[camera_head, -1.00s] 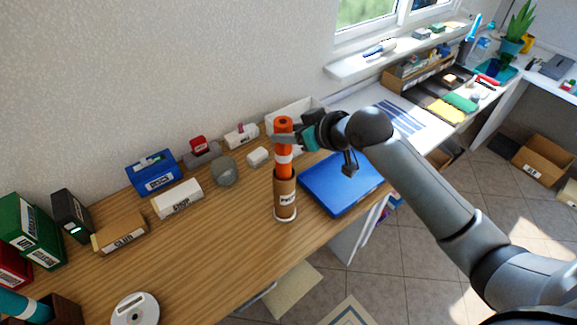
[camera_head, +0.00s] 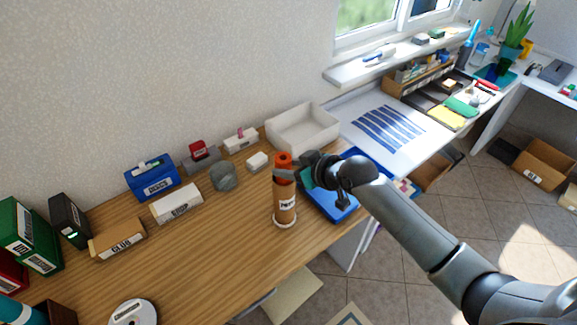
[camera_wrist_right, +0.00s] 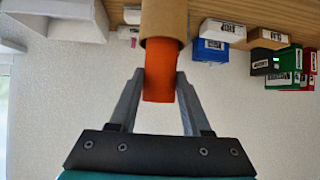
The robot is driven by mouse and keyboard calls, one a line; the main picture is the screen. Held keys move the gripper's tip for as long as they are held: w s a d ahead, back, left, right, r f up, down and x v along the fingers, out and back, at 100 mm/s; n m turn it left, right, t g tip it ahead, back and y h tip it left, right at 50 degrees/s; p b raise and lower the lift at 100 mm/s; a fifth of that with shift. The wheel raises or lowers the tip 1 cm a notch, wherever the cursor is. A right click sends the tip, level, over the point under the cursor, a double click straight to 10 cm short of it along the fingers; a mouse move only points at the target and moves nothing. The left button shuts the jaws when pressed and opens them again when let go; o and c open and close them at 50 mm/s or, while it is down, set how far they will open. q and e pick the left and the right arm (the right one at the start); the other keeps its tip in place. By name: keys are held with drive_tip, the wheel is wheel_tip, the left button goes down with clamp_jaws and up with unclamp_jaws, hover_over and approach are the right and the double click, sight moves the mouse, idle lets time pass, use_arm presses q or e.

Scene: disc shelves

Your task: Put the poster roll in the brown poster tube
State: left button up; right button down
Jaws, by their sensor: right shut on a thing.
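The orange poster roll (camera_head: 283,160) stands upright inside the brown poster tube (camera_head: 284,209), with only its top end showing above the rim. The tube stands upright on the wooden desk and bears a white label. My right gripper (camera_head: 285,172) is at the tube's mouth, shut on the roll. In the right wrist view the roll (camera_wrist_right: 162,75) lies between the two fingers (camera_wrist_right: 162,90), and its other part is hidden inside the tube (camera_wrist_right: 163,20). My left gripper is not in view.
A white tray (camera_head: 303,128) is behind. A grey cup (camera_head: 223,177) and several labelled boxes stand to the left. The desk in front of the tube is clear.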

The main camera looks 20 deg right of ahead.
drive_tip(key=shift+c, duration=1.8)
unclamp_jaws()
drive_tip(key=p+v, duration=0.1)
drive_tip(key=v, duration=1.1)
